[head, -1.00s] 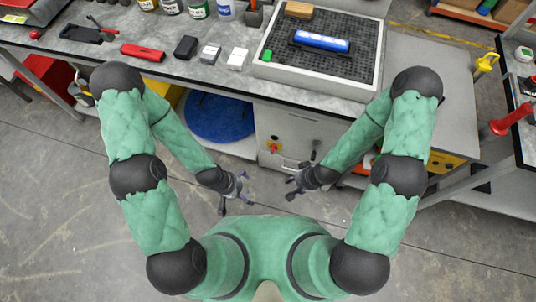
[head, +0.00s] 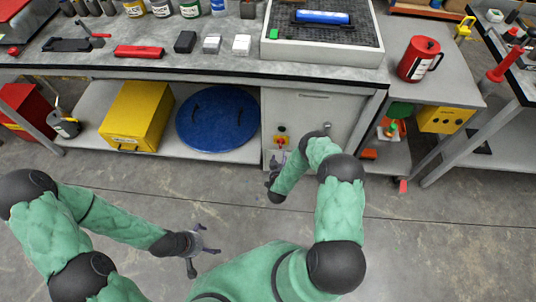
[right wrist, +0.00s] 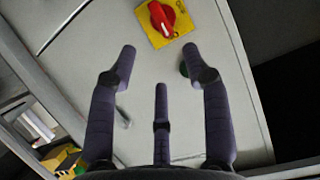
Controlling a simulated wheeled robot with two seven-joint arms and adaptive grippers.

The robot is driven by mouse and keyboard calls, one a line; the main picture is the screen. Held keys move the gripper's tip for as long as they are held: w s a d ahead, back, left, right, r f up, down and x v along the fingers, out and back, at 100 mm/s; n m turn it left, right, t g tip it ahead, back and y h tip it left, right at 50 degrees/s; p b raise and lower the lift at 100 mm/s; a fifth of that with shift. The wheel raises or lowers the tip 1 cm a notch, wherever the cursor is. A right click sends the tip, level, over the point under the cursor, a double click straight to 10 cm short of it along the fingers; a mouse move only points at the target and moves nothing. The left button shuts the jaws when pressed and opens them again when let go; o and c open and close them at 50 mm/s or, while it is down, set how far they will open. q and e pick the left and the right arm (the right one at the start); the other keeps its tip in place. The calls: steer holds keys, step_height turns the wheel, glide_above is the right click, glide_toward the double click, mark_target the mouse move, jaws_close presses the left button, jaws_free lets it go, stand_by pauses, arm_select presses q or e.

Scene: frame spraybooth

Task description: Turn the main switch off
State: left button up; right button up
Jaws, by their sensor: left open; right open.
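The main switch is a red rotary knob on a square yellow plate (head: 281,141), on the front of a light grey cabinet (head: 300,108) below the bench. In the right wrist view the red knob (right wrist: 162,17) is at the top centre, beyond my fingertips. My right gripper (head: 277,170) is in front of the cabinet, just below the switch. In the right wrist view its fingers (right wrist: 160,52) are spread and empty, apart from the knob. My left gripper (head: 206,243) is open and empty over the floor at lower left, away from the cabinet.
A green button (right wrist: 184,69) is partly hidden behind a finger, below the switch. A blue round lid (head: 218,118) and a yellow box (head: 137,116) stand on the lower shelf. A red can (head: 419,59) stands on the right side table. The floor in front is clear.

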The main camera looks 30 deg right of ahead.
mark_target(281, 145)
steer(key=b+x, duration=0.4)
steer(key=x, duration=0.7)
steer(key=shift+b, duration=0.3)
steer(key=shift+r, duration=0.1)
jaws_close()
